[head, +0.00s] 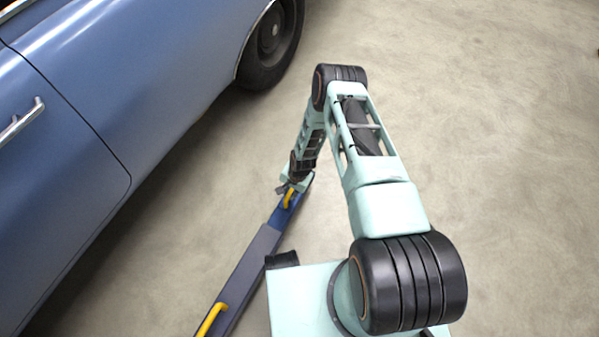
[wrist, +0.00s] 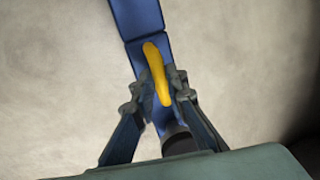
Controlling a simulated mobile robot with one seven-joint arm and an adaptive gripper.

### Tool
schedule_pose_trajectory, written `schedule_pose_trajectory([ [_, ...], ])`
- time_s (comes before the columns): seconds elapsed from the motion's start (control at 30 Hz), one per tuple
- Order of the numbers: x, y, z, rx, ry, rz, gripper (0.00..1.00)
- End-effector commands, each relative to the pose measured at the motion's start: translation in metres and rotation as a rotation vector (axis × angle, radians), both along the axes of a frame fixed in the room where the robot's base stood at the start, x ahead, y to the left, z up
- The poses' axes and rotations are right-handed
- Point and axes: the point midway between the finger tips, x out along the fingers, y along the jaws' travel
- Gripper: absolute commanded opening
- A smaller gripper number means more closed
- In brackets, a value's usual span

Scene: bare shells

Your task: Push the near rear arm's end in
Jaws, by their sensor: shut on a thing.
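The near rear arm is a long lift arm lying low along the floor. Its grey-blue outer part (head: 250,265) runs from the bottom of the head view, and a brighter blue end section (head: 283,216) comes out of it. A yellow handle (wrist: 152,58) stands on the end section. My gripper (wrist: 160,88) is shut on this handle, with one finger on each side; in the head view my gripper (head: 291,187) partly hides it. A dark round pad (wrist: 180,142) at the arm's tip is partly hidden by my gripper.
A blue car (head: 120,90) stands at the left, its dark wheel (head: 270,45) beyond the arm's end. Another yellow handle (head: 210,320) is on the outer part near the bottom edge. The concrete floor (head: 500,130) at the right is clear.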

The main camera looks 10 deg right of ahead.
Motion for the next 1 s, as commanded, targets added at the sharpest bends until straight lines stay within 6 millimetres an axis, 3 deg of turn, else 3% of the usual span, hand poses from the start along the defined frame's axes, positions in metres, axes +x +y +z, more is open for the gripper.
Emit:
schedule_pose_trajectory([
  [0.03, -0.017, 0.01, 0.003, 0.0, 0.011, 0.007, 0.0],
  [0.1, -0.03, 0.02, 0.002, 0.001, 0.009, 0.007, 0.0],
  [0.3, -0.059, 0.04, 0.0, -0.001, 0.007, 0.004, 0.0],
  [0.5, -0.07, 0.049, -0.001, -0.001, 0.004, 0.002, 0.0],
  [0.87, -0.074, 0.052, -0.001, 0.002, 0.008, 0.003, 0.0],
  [0.9, -0.075, 0.052, -0.001, 0.001, 0.009, 0.003, 0.14],
  [1.0, -0.074, 0.052, -0.001, 0.002, 0.007, 0.002, 0.25],
])
